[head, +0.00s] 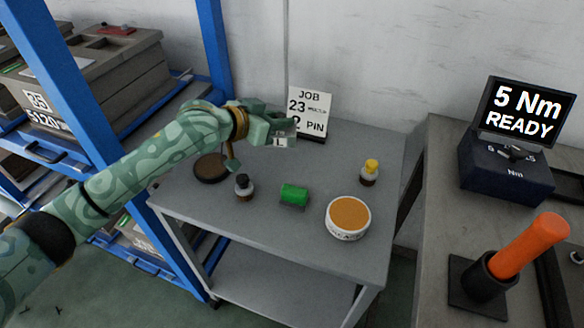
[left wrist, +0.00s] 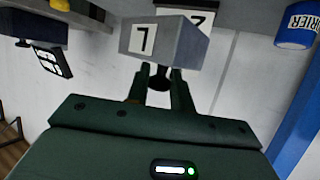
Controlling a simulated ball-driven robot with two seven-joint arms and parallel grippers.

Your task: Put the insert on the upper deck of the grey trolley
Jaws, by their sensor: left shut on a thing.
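My left gripper (head: 284,127) is shut on a small grey block, the insert (head: 283,141), which has a white label. In the left wrist view the insert (left wrist: 165,38) sits at the fingertips, and its label reads 7. The gripper holds it above the back part of the grey trolley's upper deck (head: 255,215), in front of the job card; its exact height is hard to tell. The trolley also has a lower deck (head: 270,285). My right gripper is not in view.
The upper deck carries a job card (head: 310,112), brown disc (head: 211,168), black-capped bottle (head: 243,188), green block (head: 294,194), orange-topped tub (head: 348,218) and yellow-capped bottle (head: 370,173). Blue racking (head: 215,45) stands left; a bench with a torque display (head: 520,112) stands right.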

